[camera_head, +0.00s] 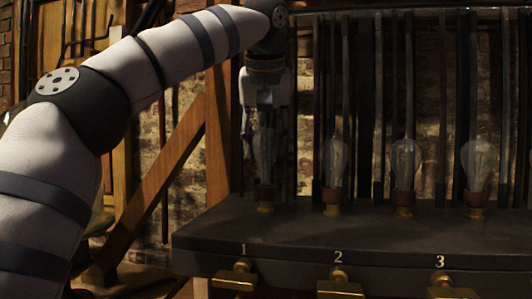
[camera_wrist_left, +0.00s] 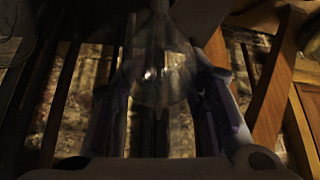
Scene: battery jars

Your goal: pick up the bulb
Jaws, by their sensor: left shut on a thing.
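Several clear glass bulbs stand upright in a row on a dark bench. The leftmost bulb (camera_head: 264,152) stands above its brass and red-brown socket (camera_head: 265,195), behind the number 1. My left gripper (camera_head: 264,125) points straight down over this bulb and is shut on its upper glass. In the left wrist view the bulb (camera_wrist_left: 160,72) shows dim and see-through between the two fingers. I cannot tell whether its base is free of the socket. The other bulbs (camera_head: 335,160), (camera_head: 406,162) and (camera_head: 478,164) stand untouched to the right. My right gripper is not in view.
The dark bench (camera_head: 330,235) has brass taps (camera_head: 235,277) along its front under the numbers 1, 2 and 3. Dark vertical rods (camera_head: 379,110) stand close behind the bulbs. A slanted wooden beam (camera_head: 160,195) is at the left, before a brick wall.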

